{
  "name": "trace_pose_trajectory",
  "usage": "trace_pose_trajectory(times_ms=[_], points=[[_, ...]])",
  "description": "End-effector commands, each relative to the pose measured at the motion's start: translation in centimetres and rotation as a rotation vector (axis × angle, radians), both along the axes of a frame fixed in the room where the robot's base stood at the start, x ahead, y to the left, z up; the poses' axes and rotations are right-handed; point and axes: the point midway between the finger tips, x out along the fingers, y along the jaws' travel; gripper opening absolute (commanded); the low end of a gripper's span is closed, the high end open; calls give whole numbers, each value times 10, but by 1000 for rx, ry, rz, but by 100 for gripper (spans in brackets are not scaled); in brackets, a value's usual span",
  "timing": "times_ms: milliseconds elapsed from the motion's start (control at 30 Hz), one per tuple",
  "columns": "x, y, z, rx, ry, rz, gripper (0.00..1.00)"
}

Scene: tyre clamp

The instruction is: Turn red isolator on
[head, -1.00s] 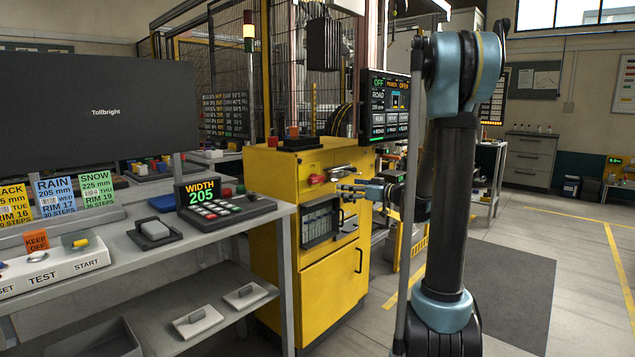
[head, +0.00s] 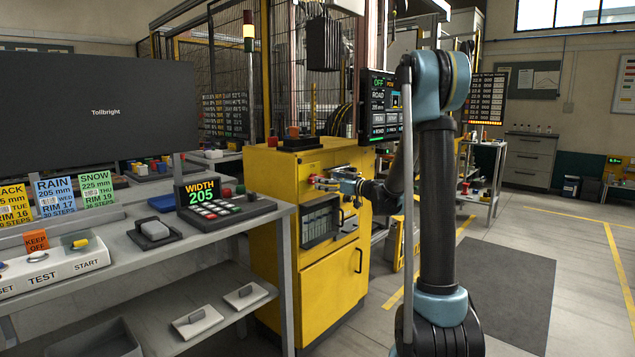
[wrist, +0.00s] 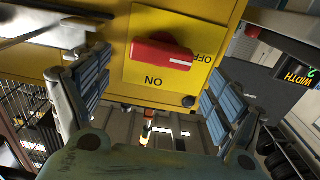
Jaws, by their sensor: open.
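The red isolator (wrist: 160,52) is a rotary handle on a yellow plate marked ON and OFF. In the wrist view, its white mark lies toward the OFF label, and the ON label is below it. My gripper (wrist: 160,72) is open and empty. Its two blue-grey fingers lie on either side of the handle in the wrist view, with a gap to each; whether they reach its depth I cannot tell.
A screen (head: 379,108) reading OFF stands above the cabinet. A metal lever-like part (wrist: 45,30) lies close to the left finger in the wrist view. A grey bench (head: 200,240) with a WIDTH 205 keypad stands left of the cabinet.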

Motion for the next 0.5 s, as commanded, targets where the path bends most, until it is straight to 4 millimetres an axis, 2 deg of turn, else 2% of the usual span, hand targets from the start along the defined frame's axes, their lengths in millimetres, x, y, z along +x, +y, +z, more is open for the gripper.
trace_pose_trajectory(times_ms=[200,500], points=[[22,29,0,0,0,1,87],[36,46,0,0,0,0,87]])
